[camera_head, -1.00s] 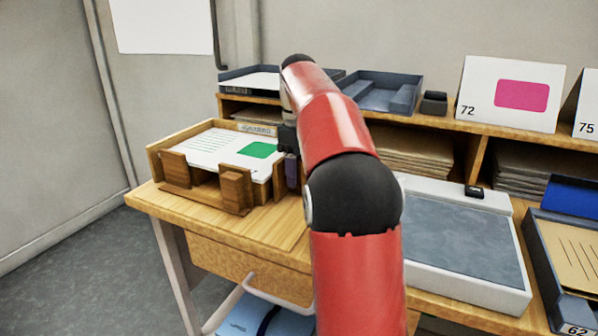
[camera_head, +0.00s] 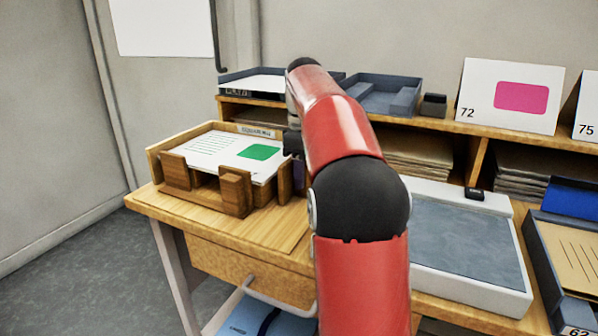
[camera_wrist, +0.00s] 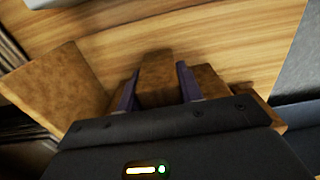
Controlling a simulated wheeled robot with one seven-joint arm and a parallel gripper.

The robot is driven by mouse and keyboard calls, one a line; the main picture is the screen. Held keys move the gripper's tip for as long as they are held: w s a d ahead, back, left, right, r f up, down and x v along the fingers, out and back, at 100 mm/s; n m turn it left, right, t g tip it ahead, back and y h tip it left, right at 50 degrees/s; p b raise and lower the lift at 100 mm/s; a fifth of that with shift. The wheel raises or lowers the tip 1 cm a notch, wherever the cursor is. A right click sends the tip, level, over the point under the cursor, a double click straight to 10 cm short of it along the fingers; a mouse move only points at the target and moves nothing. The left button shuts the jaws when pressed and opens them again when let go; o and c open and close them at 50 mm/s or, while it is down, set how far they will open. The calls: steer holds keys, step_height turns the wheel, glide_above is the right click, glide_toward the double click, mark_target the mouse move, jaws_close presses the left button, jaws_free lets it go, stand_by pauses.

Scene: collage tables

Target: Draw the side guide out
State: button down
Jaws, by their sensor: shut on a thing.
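A wooden tray (camera_head: 160,165) on the left table holds a stack of white sheets (camera_head: 215,148) with a green patch. The wooden side guide (camera_head: 285,182) stands upright at the tray's right side, partly behind my arm. My gripper (camera_head: 297,170) is at this guide and mostly hidden by my arm in the head view. In the wrist view, the two purple fingers of my gripper (camera_wrist: 157,84) are closed on either side of a wooden part of the side guide (camera_wrist: 157,72).
A wooden front stop (camera_head: 235,192) stands before the sheets. A white-framed grey panel (camera_head: 465,245) lies to the right on the table. Grey trays (camera_head: 385,92) and a card marked 72 (camera_head: 508,95) stand on the shelf behind. Bare tabletop (camera_head: 275,228) lies in front of the guide.

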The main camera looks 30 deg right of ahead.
steer(key=shift+s+d, duration=1.1)
steer(key=shift+s, duration=0.3)
steer(key=c, duration=0.9)
jaws_free()
step_height(320, 180, up, 8)
steer(key=shift+f+p, duration=0.15)
steer(key=shift+p, duration=0.65)
steer(key=shift+s, duration=0.1)
